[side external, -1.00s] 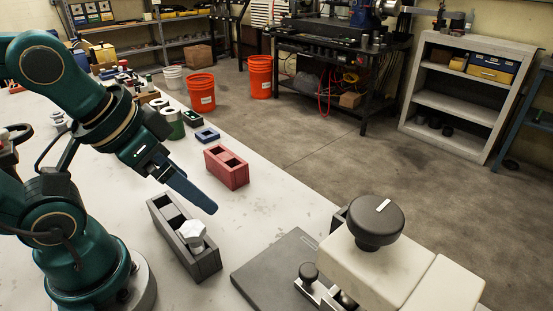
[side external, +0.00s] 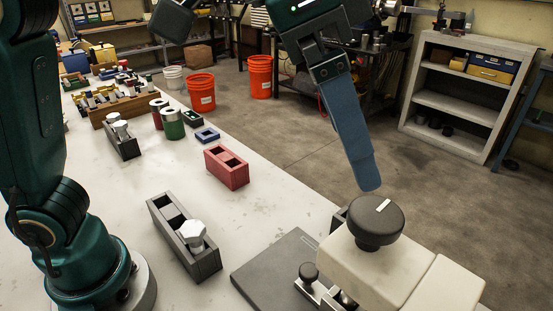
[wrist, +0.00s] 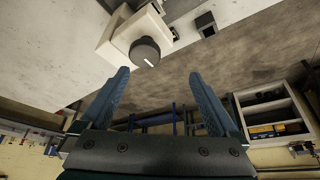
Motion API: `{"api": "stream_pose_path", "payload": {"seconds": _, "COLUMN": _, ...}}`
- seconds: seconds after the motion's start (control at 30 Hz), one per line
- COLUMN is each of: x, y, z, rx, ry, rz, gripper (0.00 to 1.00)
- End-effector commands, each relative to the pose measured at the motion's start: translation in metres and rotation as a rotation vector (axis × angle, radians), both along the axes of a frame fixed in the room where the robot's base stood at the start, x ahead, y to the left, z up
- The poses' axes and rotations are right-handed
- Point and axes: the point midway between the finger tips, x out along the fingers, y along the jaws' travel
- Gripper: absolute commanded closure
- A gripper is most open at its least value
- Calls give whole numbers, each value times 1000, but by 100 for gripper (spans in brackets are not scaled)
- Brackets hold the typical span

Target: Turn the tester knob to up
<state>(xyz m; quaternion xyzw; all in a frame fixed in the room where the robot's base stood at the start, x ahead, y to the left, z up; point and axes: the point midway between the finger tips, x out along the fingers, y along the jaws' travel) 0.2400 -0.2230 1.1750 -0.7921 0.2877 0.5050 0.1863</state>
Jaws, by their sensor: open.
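The tester knob (side external: 374,224) is a round dark grey knob with a white mark, on top of the cream tester body (side external: 354,262) at the lower right of the side external view. The mark lies slanted near the knob's far edge. In the wrist view the knob (wrist: 145,51) shows at upper centre, beyond the fingertips. My gripper (side external: 368,186) points down in the side external view, its blue fingertips just above the knob in the picture. In the wrist view my gripper (wrist: 162,80) has its two fingers wide apart with nothing between them.
A dark grey plate (side external: 273,274) lies left of the tester. A grey block holding a white hex piece (side external: 193,234) and a red block (side external: 227,167) stand on the pale bench (side external: 130,205). Orange buckets (side external: 201,92) stand on the floor beyond.

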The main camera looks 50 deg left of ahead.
Motion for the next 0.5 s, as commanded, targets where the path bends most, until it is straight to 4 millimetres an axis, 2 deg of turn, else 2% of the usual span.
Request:
{"api": "stream_pose_path", "payload": {"seconds": 0.03, "x": -1, "y": -11, "z": -5, "rx": 6, "ry": 9, "rz": -30, "gripper": 4}}
{"api": "stream_pose_path", "payload": {"seconds": 0.13, "x": -6, "y": -22, "z": -16, "rx": 24, "ry": 33, "rz": -65, "gripper": 4}}
{"api": "stream_pose_path", "payload": {"seconds": 0.27, "x": -7, "y": -27, "z": -24, "rx": 27, "ry": 37, "rz": -76, "gripper": 4}}
{"api": "stream_pose_path", "payload": {"seconds": 0.5, "x": 0, "y": -33, "z": -50, "rx": 28, "ry": 39, "rz": -75, "gripper": 4}}
